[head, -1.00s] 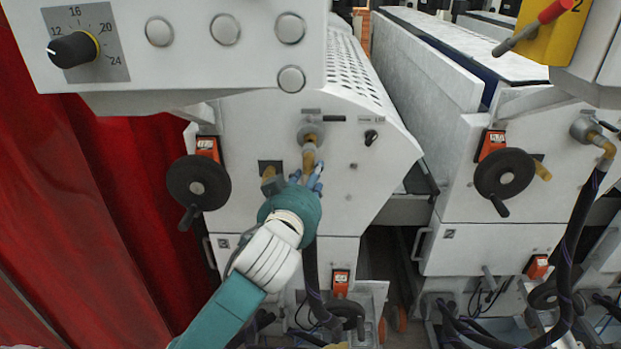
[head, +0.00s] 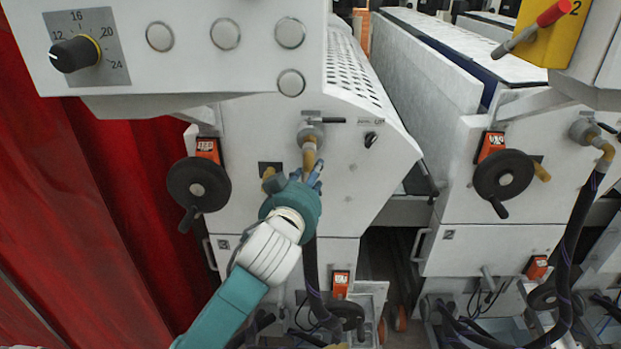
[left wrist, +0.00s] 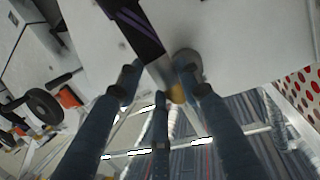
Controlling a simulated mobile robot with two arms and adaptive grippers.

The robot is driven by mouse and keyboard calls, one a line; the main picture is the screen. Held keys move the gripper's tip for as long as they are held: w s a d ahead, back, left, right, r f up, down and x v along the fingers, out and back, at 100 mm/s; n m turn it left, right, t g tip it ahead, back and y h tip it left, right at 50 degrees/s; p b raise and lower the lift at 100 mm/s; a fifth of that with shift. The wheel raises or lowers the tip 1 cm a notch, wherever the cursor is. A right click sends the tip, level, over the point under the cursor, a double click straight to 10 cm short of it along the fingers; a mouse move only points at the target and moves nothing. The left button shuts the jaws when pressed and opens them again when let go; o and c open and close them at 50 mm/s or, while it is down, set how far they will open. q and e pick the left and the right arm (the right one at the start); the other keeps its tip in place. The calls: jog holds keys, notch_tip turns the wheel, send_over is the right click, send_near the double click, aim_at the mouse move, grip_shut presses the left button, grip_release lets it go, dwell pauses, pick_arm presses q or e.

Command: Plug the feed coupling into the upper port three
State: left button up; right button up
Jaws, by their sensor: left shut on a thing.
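The feed coupling (head: 309,158) is a tan elbow on a dark hose (head: 311,275) that hangs down behind my left gripper. My left gripper (head: 311,175) is shut on the coupling, its blue fingers around the lower part. The coupling's top meets the upper port (head: 311,134), a grey round fitting on the white machine's side panel. I cannot tell whether it is fully seated. In the left wrist view, the blue fingers reach toward the tan coupling (left wrist: 177,94) by a grey round fitting (left wrist: 187,62), with the purple-striped hose (left wrist: 135,28) beside it. My right gripper is not in view.
A black handwheel (head: 198,184) stands left of the port, and a tan fitting (head: 272,180) sits close beside my gripper. A white control panel (head: 190,80) overhangs above. A red curtain (head: 95,200) hangs at left. A similar machine with a connected hose (head: 575,240) stands right.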

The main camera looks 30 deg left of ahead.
pick_arm(q)
jog(key=shift+w+a+r, duration=0.1)
jog(key=shift+w+a, duration=0.2)
jog(key=shift+w, duration=0.25)
jog(key=o, duration=1.5)
jog(key=shift+c, duration=0.2)
jog(key=shift+s+d, duration=0.15)
jog(key=shift+s, duration=0.2)
jog(key=v, duration=0.7)
